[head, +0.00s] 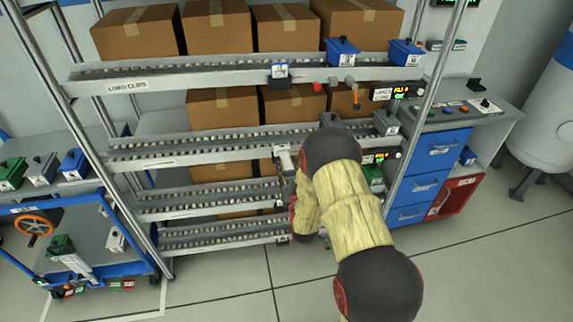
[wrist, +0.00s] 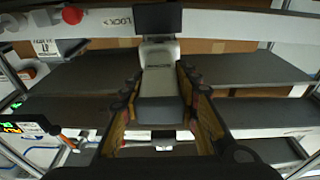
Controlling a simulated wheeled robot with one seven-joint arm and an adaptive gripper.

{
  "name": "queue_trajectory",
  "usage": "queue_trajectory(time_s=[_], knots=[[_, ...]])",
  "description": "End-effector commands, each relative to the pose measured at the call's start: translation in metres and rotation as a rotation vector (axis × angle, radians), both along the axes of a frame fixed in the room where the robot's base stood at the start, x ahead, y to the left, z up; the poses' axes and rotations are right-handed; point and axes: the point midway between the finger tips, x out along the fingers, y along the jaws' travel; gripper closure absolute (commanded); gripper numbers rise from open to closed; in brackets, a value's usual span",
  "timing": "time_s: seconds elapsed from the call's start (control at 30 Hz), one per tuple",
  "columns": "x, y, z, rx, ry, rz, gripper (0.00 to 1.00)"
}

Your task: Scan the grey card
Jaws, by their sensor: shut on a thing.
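In the wrist view, my gripper (wrist: 158,88) is shut on a light grey device (wrist: 159,55). The device has a dark block at its far end and lies between the two fingers. In the head view, a pale piece (head: 284,158) shows at the rack's middle rail, beside my arm, which hides most of my gripper. I cannot tell whether this piece is the same device. Small red, green and white cards (head: 115,284) sit low on the trolley at the left. I cannot pick out a grey card with certainty.
A roller rack (head: 205,145) with several levels holds cardboard boxes (head: 220,27). Blue bins (head: 342,50) stand on its top level. A blue trolley (head: 95,215) is at the left, a workbench with blue drawers (head: 437,148) at the right. The floor in front is clear.

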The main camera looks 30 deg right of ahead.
Motion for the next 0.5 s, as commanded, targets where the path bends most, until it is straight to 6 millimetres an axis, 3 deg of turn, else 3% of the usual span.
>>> queue_trajectory(time_s=[0.5], knots=[[-0.045,0.013,0.001,-0.001,-0.002,0.000,1.00]])
